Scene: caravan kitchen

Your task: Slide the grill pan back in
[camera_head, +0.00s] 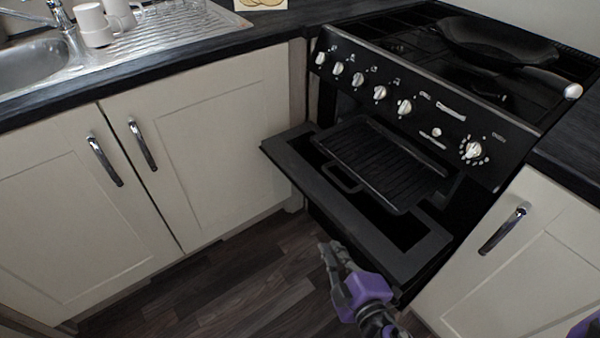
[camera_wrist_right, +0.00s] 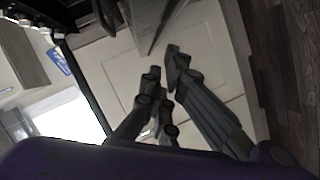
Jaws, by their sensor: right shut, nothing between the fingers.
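The black ribbed grill pan (camera_head: 385,165) sticks out of the cooker's grill opening, over the lowered grill door (camera_head: 300,165). Its loop handle (camera_head: 343,178) points to the front left. My right gripper (camera_head: 328,250) is shut and empty, below and in front of the open door, apart from the pan and handle. Its fingers (camera_wrist_right: 163,62) also show in the right wrist view, with a grey edge above them that I cannot identify for sure. My left gripper is not in view.
The cooker's control panel (camera_head: 400,95) with white knobs is above the pan. A frying pan (camera_head: 497,40) stands on the hob. Cream cupboards (camera_head: 210,130) flank the cooker on both sides. The dark wooden floor (camera_head: 240,285) is clear.

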